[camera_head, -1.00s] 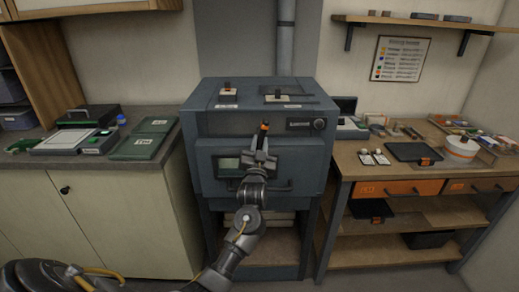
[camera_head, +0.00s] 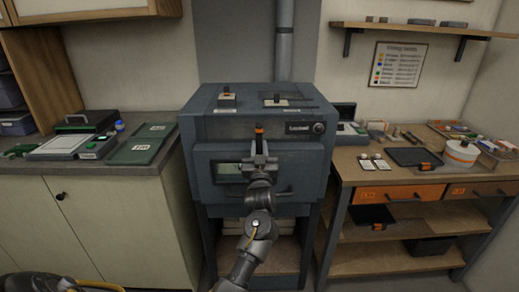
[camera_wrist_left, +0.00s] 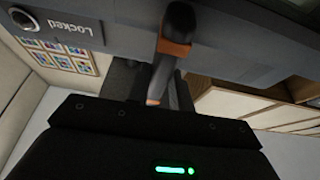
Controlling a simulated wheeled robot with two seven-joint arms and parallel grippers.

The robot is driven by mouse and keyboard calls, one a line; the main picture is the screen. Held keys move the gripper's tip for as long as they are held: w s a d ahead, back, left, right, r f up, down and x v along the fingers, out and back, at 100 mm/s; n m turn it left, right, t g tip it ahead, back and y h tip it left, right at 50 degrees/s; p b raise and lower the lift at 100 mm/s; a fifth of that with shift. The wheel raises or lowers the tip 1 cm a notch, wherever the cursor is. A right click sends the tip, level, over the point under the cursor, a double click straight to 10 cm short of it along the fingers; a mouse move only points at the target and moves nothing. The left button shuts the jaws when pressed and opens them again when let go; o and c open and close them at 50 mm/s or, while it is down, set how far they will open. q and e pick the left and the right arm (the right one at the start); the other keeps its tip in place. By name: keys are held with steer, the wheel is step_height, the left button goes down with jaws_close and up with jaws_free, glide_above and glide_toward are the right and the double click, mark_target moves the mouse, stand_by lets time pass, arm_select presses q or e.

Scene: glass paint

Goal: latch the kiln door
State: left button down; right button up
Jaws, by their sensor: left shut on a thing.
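The kiln (camera_head: 200,150) is a blue-grey box on a stand in the middle of the head view. Its door, with a small window (camera_head: 228,172), sits flush against the front. The latch handle (camera_head: 259,130) is dark with an orange band and points upright above the door. It also shows close up in the left wrist view (camera_wrist_left: 175,35). My left gripper (camera_head: 259,152) is shut on the latch handle, its fingers partly hidden there. A plate (camera_head: 299,128) to the right of the latch reads "Locked", also legible in the left wrist view (camera_wrist_left: 70,27). My right gripper is out of view.
A counter (camera_head: 30,162) with green cases stands left of the kiln. A wooden workbench (camera_head: 345,165) with a dark tray (camera_head: 410,157) and a white pot (camera_head: 461,152) stands right. A door handle bar (camera_head: 283,193) runs below the window.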

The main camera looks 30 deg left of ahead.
arm_select(q)
steer(key=shift+r, duration=0.3)
steer(key=c, duration=1.5)
jaws_free()
steer(key=shift+c, duration=0.2)
steer(key=o, duration=0.3)
steer(key=shift+f, duration=0.2)
steer(key=shift+s+d+f, duration=0.2)
steer(key=shift+s+f, duration=0.1)
steer(key=b+v, duration=0.2)
steer(key=v, duration=0.7)
steer(key=shift+s+d+b, duration=0.25)
steer(key=shift+s+b, duration=0.1)
steer(key=shift+f, duration=0.1)
